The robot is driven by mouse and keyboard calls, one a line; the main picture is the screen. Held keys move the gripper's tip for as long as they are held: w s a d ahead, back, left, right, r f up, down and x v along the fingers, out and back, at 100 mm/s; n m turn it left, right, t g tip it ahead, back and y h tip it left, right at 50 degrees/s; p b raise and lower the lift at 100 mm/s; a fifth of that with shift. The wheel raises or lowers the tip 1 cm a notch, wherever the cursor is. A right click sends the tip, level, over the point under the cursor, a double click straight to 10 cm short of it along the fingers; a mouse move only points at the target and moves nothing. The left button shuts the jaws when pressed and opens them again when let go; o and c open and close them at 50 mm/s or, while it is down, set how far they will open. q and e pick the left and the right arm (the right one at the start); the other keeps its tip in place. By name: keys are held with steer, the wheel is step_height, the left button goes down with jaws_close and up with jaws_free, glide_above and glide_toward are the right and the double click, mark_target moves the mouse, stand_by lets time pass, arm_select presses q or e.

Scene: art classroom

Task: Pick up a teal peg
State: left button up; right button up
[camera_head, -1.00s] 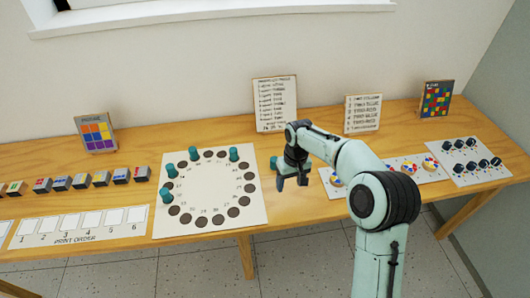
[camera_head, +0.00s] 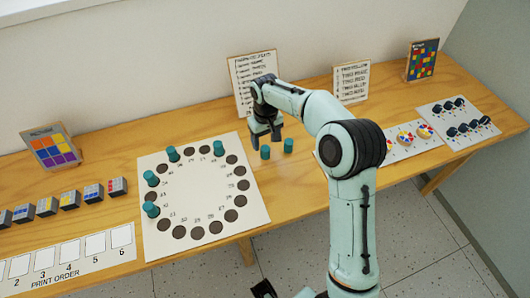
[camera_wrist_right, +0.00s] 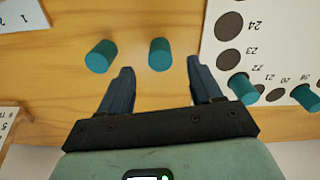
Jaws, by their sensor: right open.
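Two teal pegs stand on the bare wood right of the white peg board (camera_head: 258,205): a near-board peg (camera_head: 265,153) and a farther peg (camera_head: 289,146). My right gripper (camera_head: 265,138) is open and empty, just above and behind the near-board peg in the head view. In the right wrist view, that peg (camera_wrist_right: 160,54) lies in line with the gap between the open fingertips (camera_wrist_right: 160,66), slightly beyond them. The other peg (camera_wrist_right: 101,56) is outside the gap, to the left. Several more teal pegs, such as one (camera_head: 173,154), stand in the board's ring of holes.
A written card (camera_head: 243,78) stands behind the gripper. Printed blocks (camera_head: 92,193) and a print order strip (camera_head: 68,262) are at the left. Discs (camera_head: 405,139) and a board with dark pieces (camera_head: 468,137) are at the right. Bare wood surrounds the two loose pegs.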

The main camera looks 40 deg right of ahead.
mark_target(265, 148)
step_height(265, 148, down, 6)
steer(key=shift+w+r, duration=0.1)
stand_by(0.4)
steer(key=c, duration=1.1)
steer(key=shift+r, duration=0.1)
